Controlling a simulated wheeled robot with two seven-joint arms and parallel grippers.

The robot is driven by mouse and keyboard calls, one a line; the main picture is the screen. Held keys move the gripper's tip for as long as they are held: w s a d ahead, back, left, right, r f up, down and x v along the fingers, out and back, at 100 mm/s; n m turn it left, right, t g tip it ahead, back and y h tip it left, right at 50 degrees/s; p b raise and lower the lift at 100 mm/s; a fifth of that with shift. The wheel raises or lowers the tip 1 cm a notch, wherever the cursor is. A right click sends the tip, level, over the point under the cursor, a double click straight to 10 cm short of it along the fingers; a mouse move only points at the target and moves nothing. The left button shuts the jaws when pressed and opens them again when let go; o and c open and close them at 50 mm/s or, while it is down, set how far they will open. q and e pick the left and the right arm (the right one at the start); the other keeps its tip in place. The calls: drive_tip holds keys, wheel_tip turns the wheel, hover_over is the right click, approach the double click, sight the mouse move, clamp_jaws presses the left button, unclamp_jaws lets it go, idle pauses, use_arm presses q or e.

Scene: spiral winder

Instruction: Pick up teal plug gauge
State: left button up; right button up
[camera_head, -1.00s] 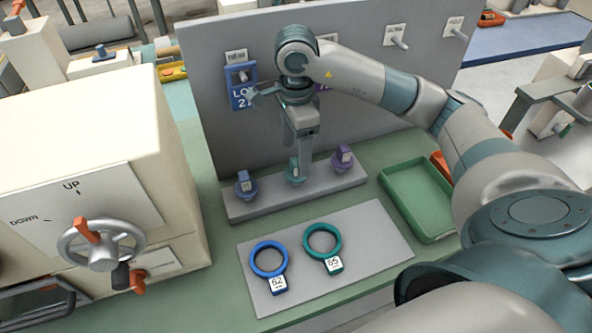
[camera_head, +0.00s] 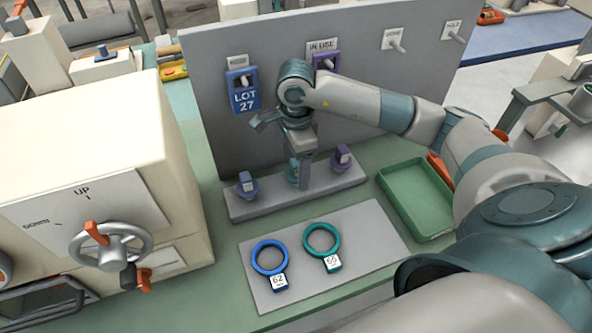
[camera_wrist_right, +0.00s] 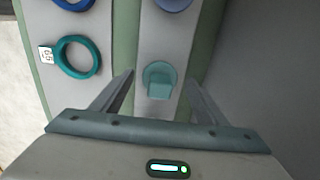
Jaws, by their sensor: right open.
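The teal plug gauge (camera_head: 292,172) stands in the middle of the grey rack (camera_head: 250,210), between a blue plug gauge (camera_head: 246,185) and a purple one (camera_head: 342,157). In the head view my right gripper (camera_head: 303,182) points down and partly hides it. In the right wrist view the teal plug gauge (camera_wrist_right: 158,82) lies between my two open fingers, with a gap on both sides. I cannot tell how far the fingertips reach down beside it. My left gripper is not in view.
A blue ring gauge (camera_head: 269,257) and a teal ring gauge (camera_head: 322,240) lie on the grey plate (camera_head: 376,240) in front. A green tray (camera_head: 415,200) is at the right. An upright grey panel with tags stands close behind the rack. A cream machine (camera_head: 80,120) stands left.

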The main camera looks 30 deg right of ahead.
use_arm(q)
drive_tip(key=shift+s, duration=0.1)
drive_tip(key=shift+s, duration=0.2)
use_arm(e)
drive_tip(key=c, duration=1.2)
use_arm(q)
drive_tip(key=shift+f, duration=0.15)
use_arm(e)
drive_tip(key=shift+r, duration=0.15)
